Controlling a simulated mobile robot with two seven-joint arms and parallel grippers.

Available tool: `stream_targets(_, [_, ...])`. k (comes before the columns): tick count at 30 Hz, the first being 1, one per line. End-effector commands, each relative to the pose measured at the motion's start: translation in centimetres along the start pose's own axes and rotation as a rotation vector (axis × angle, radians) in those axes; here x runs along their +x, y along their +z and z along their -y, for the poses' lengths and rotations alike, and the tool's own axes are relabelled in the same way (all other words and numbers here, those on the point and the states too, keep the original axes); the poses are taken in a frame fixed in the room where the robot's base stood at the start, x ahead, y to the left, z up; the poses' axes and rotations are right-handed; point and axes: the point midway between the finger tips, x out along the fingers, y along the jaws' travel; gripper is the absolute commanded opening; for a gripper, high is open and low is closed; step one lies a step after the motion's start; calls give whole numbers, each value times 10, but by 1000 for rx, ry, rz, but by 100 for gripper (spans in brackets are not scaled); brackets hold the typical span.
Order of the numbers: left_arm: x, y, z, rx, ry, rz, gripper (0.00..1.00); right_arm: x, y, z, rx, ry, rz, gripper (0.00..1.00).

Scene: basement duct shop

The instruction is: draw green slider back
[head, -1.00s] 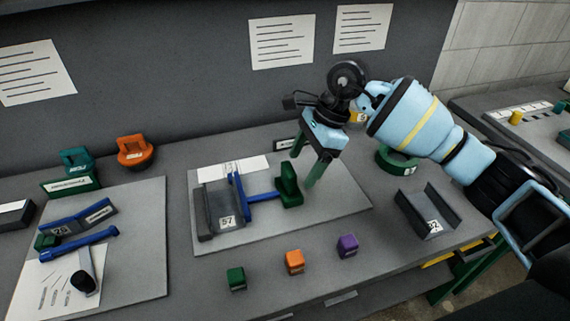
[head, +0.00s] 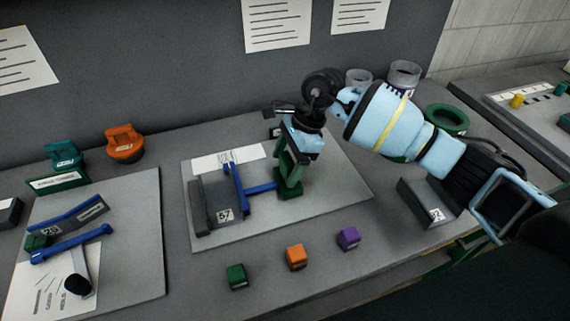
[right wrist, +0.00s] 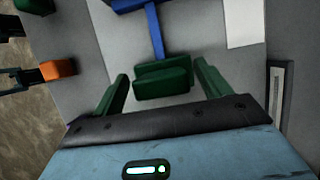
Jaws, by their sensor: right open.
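The green slider (head: 289,191) is an upright green block on a low base, at the right end of a blue rod (head: 262,187). The rod joins a blue crosspiece (head: 236,187) beside a grey channel piece (head: 208,205) with a number label. My right gripper (head: 291,172) is over the slider, pointing down, and partly hides it in the head view. In the right wrist view the slider (right wrist: 162,82) lies between the two open green fingers, with a visible gap on each side. My left gripper is not in view.
Green (head: 236,276), orange (head: 296,257) and purple (head: 348,238) cubes stand along the front of the bench. A left board (head: 140,240) holds another blue mechanism. A grey channel (head: 428,205) and a green ring (head: 446,120) are at right.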

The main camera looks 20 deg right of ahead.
Motion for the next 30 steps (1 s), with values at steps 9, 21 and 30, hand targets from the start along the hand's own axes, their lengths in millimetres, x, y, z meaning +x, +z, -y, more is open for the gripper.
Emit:
stream_targets(9, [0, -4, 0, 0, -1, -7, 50, 13, 0, 0, -1, -1, 0, 76])
stream_targets(21, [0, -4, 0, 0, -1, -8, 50, 13, 0, 0, -1, 0, 0, 42])
stream_targets(30, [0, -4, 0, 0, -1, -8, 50, 12, -2, 0, 0, -1, 0, 14])
